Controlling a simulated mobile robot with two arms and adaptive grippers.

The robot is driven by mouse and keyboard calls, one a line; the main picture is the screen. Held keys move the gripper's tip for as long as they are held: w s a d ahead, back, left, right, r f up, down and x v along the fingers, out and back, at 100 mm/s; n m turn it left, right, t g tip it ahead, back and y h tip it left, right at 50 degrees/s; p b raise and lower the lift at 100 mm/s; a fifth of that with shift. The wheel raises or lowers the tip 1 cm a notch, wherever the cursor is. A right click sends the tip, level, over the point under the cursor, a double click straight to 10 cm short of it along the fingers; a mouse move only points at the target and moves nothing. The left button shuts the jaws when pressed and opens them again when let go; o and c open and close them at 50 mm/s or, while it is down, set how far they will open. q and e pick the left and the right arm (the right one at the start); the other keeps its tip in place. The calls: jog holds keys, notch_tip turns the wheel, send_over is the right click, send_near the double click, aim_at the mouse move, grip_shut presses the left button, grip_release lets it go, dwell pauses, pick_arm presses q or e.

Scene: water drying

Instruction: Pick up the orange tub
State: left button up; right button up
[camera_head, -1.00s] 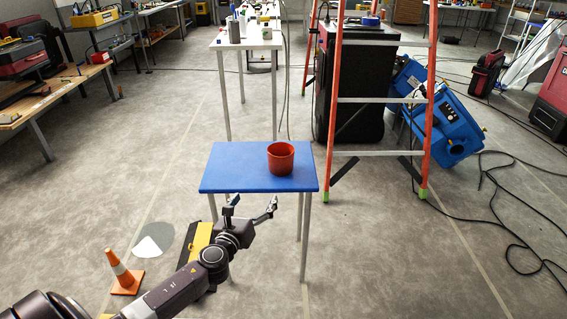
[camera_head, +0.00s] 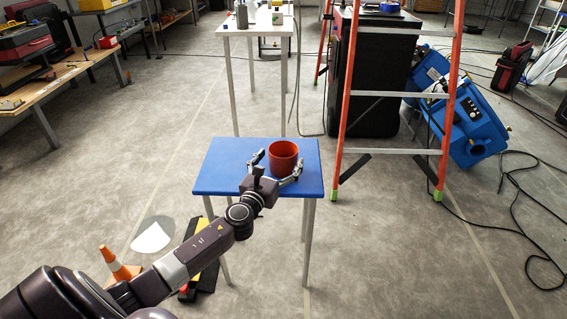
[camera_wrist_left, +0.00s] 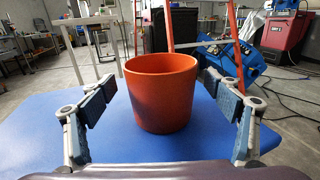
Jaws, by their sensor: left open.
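The orange tub (camera_head: 284,158) stands upright on the small blue table (camera_head: 222,176). My left gripper (camera_head: 277,166) is open at the near side of the tub, low over the tabletop. In the left wrist view the tub (camera_wrist_left: 161,95) is centred between the two spread fingers, with a gap on each side. The fingers do not touch it in that view. The tub's rim and near wall are clear to see; the inside bottom is hidden. My right gripper is not in view.
An orange ladder (camera_head: 449,100) stands just right of the blue table, with a black cabinet (camera_head: 372,80) behind it. A white table (camera_head: 245,29) with bottles stands further back. A traffic cone (camera_head: 119,264) stands on the floor at the left. The tabletop around the tub is bare.

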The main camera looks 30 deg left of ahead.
pick_arm(q)
jog(key=shift+x, duration=1.3)
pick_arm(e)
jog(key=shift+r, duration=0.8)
pick_arm(q)
jog(key=shift+c, duration=0.4)
jog(key=c, duration=1.2)
jog(key=shift+o, duration=0.2)
jog(key=shift+r, duration=0.15)
